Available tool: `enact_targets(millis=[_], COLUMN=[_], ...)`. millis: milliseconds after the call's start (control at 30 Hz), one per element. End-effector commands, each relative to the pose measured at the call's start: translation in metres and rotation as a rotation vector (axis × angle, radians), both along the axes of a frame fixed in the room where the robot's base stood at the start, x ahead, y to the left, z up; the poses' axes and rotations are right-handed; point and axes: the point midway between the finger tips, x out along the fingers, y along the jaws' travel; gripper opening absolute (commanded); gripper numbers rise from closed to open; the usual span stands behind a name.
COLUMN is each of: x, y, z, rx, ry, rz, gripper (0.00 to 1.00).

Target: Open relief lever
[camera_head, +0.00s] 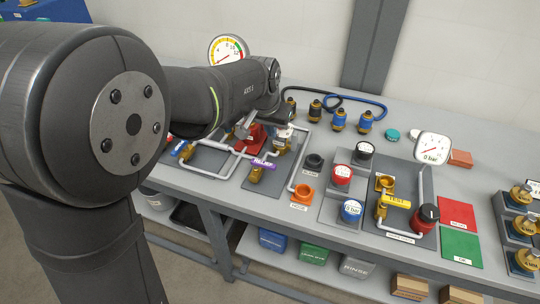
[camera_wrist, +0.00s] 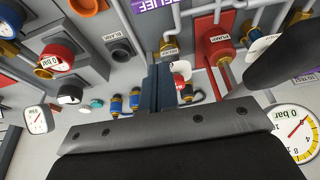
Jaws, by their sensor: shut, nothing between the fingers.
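The relief lever (camera_head: 263,164) is a purple handle marked RELIEF. In the camera_head view it sits on a brass valve on the grey pipe panel, right of my forearm. In the camera_wrist view a purple RELIEF piece (camera_wrist: 152,5) is cut off by the top edge, beyond the fingertips. My gripper (camera_wrist: 159,69) shows there as two dark fingers pressed together, with nothing held. The fingertips appear apart from the purple piece. In the camera_head view my arm hides most of the gripper, so its exact distance to the lever cannot be told.
A red pump unit (camera_head: 252,140) and grey pipes stand close to the lever. A yellow TEST handle (camera_head: 397,201), a white gauge (camera_head: 432,147) and an orange ring (camera_head: 303,191) are to the right. Blue and black hoses (camera_head: 340,102) lie behind. The back right tabletop is partly clear.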

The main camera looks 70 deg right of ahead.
Motion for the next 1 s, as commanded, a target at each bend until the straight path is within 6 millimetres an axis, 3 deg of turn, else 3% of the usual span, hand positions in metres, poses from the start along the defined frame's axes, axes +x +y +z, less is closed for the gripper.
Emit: enact_targets(millis=[367,833,1000], x=[0.0,0.0,0.0], y=[-0.004,-0.033,-0.009], z=[-0.01,-0.096,-0.093], rx=[0.002,0.004,-0.001], ry=[0.0,0.0,0.001], rz=[0.0,0.0,0.0], gripper=[0.0,0.0,0.0])
